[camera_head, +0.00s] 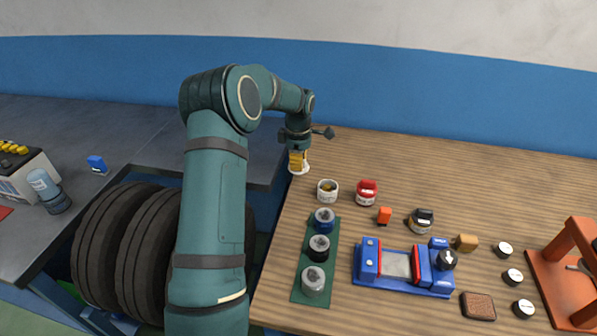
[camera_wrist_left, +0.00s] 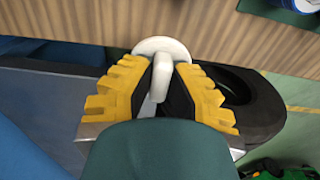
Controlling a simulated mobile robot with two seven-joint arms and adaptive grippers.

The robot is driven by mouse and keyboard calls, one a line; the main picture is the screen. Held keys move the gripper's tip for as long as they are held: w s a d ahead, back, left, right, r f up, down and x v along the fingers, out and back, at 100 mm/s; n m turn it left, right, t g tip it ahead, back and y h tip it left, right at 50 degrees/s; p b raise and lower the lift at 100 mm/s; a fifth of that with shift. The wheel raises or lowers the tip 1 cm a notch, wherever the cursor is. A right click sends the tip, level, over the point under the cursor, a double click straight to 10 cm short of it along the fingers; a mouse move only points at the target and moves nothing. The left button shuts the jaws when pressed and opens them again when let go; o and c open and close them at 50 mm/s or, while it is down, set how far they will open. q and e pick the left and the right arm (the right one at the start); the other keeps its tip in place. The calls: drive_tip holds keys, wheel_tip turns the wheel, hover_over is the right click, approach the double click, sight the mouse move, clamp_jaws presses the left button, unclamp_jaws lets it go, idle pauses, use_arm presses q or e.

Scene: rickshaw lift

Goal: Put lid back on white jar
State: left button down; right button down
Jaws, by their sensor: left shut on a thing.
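The white jar (camera_head: 328,191) stands open and upright on the wooden table, with a brownish content showing inside. The white lid (camera_head: 300,170) is a round disc with a thick stem-like handle; it also shows in the left wrist view (camera_wrist_left: 145,46). My left gripper (camera_head: 297,158) is shut on the lid's handle, its yellow ridged fingers (camera_wrist_left: 160,85) on both sides of it. The lid is near the table's left edge, behind and left of the jar and apart from it. I cannot tell whether it touches the table. My right gripper is not in view.
A green mat (camera_head: 304,260) with several jars lies in front of the white jar. A blue vise (camera_head: 365,263) is nearer. The table's back is clear.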

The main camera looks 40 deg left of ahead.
use_arm(q)
drive_tip(key=w+d+r+p, duration=0.2)
drive_tip(key=d+r, duration=0.2)
drive_tip(key=d, duration=0.5)
drive_tip(key=b, duration=0.3)
hover_over(328, 188)
drive_tip(key=shift+n, duration=0.3)
drive_tip(key=shift+a+f, duration=0.1)
drive_tip(key=shift+f, duration=2.3)
drive_tip(key=shift+f+b, duration=0.5)
drive_tip(key=shift+f, duration=0.55)
drive_tip(key=shift+w+r, duration=0.1)
drive_tip(key=shift+f, duration=0.2)
drive_tip(key=shift+c, duration=1.9)
unclamp_jaws()
